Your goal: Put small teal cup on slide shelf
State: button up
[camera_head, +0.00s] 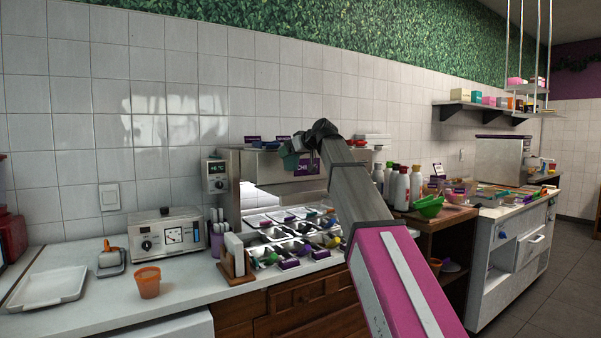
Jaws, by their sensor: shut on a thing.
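My arm reaches up and away over the steel topping station (232,193). My gripper (299,147), dark and small in the head view, is shut on the small teal cup (290,161). The cup hangs tilted in front of the station's upper part, near its top edge. The fingers and wrist hide part of the cup. The station's flat top carries purple labels and small items. I cannot tell for sure which ledge is the slide shelf. My forearm hides part of the station's right side.
An orange cup (148,282) stands on the white counter at left, near a white tray (46,287) and a grey appliance (167,237). Several bottles (402,187) and green bowls (429,207) stand right of my arm. A wall shelf (487,109) holds colored boxes.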

jog(key=shift+w+d+f, duration=0.45)
jog(key=shift+w+f, duration=0.2)
jog(key=shift+f, duration=0.5)
jog(key=shift+w+d+f, duration=0.5)
jog(key=shift+w+f, duration=0.2)
jog(key=shift+f, duration=0.45)
jog(key=shift+w+d+f, duration=0.45)
jog(key=shift+w+f, duration=0.2)
jog(key=shift+f, duration=0.5)
jog(key=o, duration=0.9)
jog(key=shift+f, duration=0.1)
jog(key=v, duration=1.2)
jog(key=shift+s, duration=0.1)
